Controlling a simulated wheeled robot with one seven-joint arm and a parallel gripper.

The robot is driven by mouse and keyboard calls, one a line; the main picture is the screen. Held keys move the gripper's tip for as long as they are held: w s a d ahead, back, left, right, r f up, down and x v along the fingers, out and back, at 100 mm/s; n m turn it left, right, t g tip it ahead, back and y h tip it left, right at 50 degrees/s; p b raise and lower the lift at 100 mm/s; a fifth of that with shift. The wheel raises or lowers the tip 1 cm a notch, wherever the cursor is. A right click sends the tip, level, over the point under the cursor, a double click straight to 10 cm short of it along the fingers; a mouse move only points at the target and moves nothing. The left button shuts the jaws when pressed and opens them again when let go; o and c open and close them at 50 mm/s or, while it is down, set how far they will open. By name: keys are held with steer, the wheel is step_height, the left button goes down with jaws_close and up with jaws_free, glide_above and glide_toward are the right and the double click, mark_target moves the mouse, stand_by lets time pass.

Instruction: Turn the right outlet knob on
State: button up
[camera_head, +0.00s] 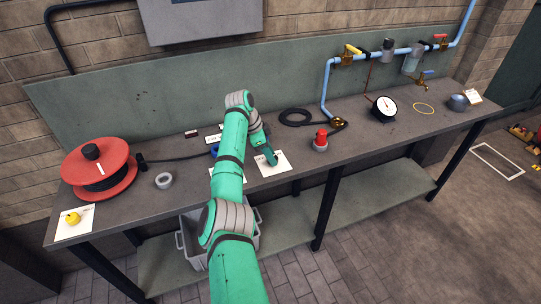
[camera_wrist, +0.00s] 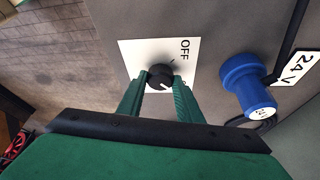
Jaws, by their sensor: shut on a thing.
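The outlet knob (camera_wrist: 160,74) is small, round and black, on a white plate (camera_wrist: 132,52) printed "OFF". My gripper (camera_wrist: 160,86) has one green finger on each side of the knob and is shut on it. A pale mark on the knob points toward the lower right of the wrist view, away from "OFF". The right finger partly hides another label on the plate. In the head view, my gripper (camera_head: 269,157) reaches down over the white plate (camera_head: 279,166) on the bench, and the knob is hidden there.
A blue "24 V" plug (camera_wrist: 245,85) stands close to the right finger; a black cable is nearby. On the bench (camera_head: 185,195) are a red cable reel (camera_head: 115,175), a tape roll (camera_head: 164,181), a red beacon (camera_head: 321,138) and a gauge (camera_head: 385,107).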

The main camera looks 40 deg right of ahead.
steer(key=o, duration=1)
steer(key=shift+o, duration=0.2)
steer(key=v, duration=1)
steer(key=shift+r, duration=0.4)
steer(key=shift+w+a, duration=0.1)
